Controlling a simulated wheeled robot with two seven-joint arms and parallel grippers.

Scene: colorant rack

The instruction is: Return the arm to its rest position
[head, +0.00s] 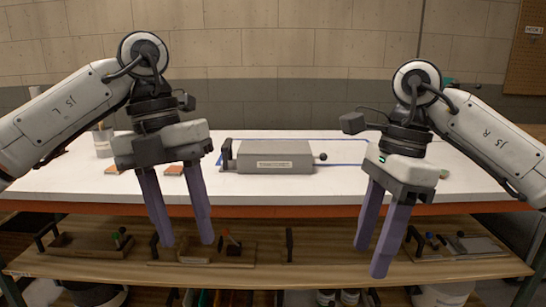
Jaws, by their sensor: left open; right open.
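My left gripper (187,241) is open and empty, its purple fingers pointing down. It hangs in front of the white table's front edge on the left. My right gripper (369,262) is open and empty, fingers pointing down, in front of the table edge on the right. Both arms come in from the sides and are raised at similar heights. A grey box-shaped device (272,157) with a black-knobbed lever sits on the white table (310,188) between the grippers, apart from both.
A wooden lower shelf (325,268) holds wooden fixtures with coloured knobs (85,245) and a right-hand fixture (462,246). A grey canister (103,142) and small orange-topped pieces (174,170) are at the table's left. The table front centre is clear.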

